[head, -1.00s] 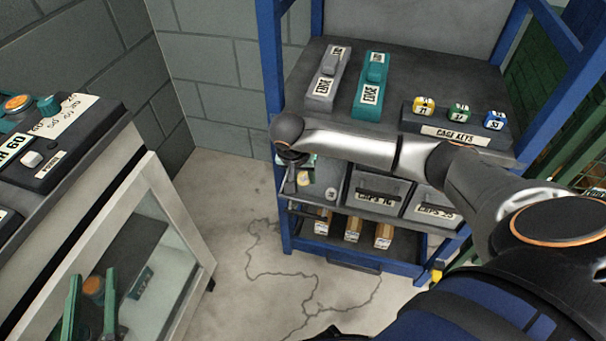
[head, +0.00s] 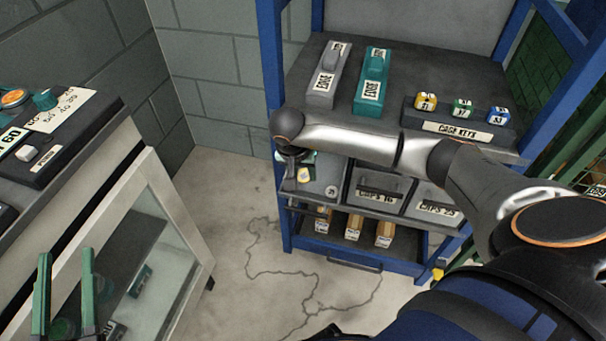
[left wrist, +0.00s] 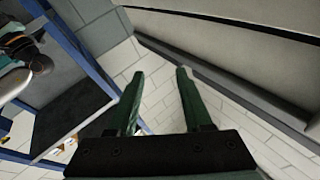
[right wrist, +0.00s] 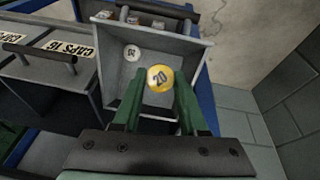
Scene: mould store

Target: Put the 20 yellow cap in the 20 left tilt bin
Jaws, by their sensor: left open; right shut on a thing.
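The yellow cap (right wrist: 160,78), marked 20, is between the fingertips of my right gripper (right wrist: 158,88) in the right wrist view. The gripper is shut on it. Cap and gripper are over the open left tilt bin (right wrist: 188,46), whose front label does not show. The cap (head: 304,174) also shows in the head view, where my arm hides most of the right gripper. A white round cap (right wrist: 131,52) lies inside the bin; its number is hard to read. My left gripper (head: 66,256) is open and empty before the glass-fronted cabinet; it also shows in the left wrist view (left wrist: 158,82).
Shut bins labelled CAPS 16 (head: 377,190) and CAPS 25 (head: 435,204) stand right of the open bin. Above is a blue-framed shelf (head: 390,128) with grey and teal blocks and a cage-keys rack. A cabinet (head: 150,175) stands left; floor between is clear.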

